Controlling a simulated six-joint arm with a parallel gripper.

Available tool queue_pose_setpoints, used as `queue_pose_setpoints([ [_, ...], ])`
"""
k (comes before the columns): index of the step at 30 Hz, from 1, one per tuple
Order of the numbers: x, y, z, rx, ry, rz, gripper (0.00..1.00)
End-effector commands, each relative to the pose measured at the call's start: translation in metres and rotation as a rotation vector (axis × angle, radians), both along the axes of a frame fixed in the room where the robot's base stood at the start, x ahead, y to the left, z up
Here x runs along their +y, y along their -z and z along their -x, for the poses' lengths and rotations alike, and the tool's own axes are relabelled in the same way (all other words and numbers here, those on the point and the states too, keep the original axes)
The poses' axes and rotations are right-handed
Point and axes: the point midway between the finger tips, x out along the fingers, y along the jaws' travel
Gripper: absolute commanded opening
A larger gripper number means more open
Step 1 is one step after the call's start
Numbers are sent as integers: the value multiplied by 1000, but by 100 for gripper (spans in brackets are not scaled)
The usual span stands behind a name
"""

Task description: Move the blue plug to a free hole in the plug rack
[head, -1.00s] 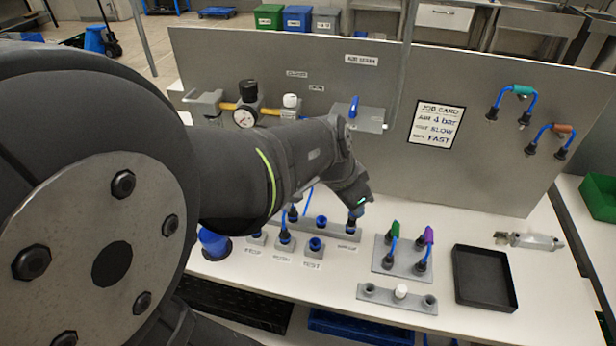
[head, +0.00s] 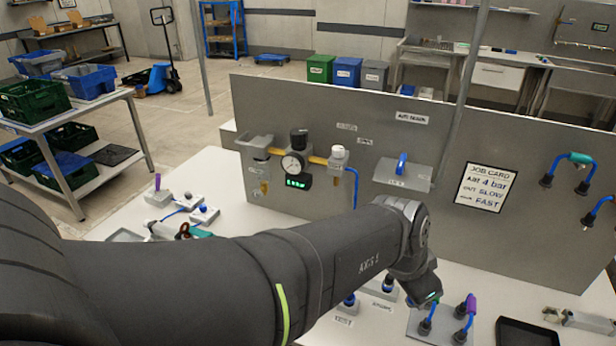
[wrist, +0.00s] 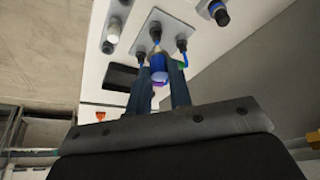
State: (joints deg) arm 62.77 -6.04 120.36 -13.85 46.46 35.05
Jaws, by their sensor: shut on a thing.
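My gripper (wrist: 160,68) is shut on the blue plug (wrist: 158,64), which shows between its two fingers in the wrist view. In the head view my gripper (head: 428,298) hangs by the hose plate, its fingertips hidden. The plug rack (wrist: 115,18) is a narrow grey strip at the top left of the wrist view. A white plug (wrist: 113,31) stands in its middle, with a dark hole towards each end. The rack is out of the head view. The held plug is in the air, apart from the rack.
A hose plate (wrist: 165,27) with green and purple-sleeved blue hoses lies between my gripper and the rack. A black tray (head: 528,332) lies at the right, with a metal cylinder (head: 580,318) beyond it. The upright panel (head: 330,115) stands behind.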

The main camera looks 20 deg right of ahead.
Motion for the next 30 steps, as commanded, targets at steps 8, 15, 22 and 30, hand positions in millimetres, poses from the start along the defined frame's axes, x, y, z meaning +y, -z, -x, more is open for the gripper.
queue_pose_setpoints([
  [8, 17, 7, 38, -1, 3, 3, 0],
  [15, 18, 23, 39, 1, 0, 0, 0],
  [22, 19, 50, 40, 2, 0, 0, 0],
  [30, 19, 81, 39, 2, 1, 0, 0],
])
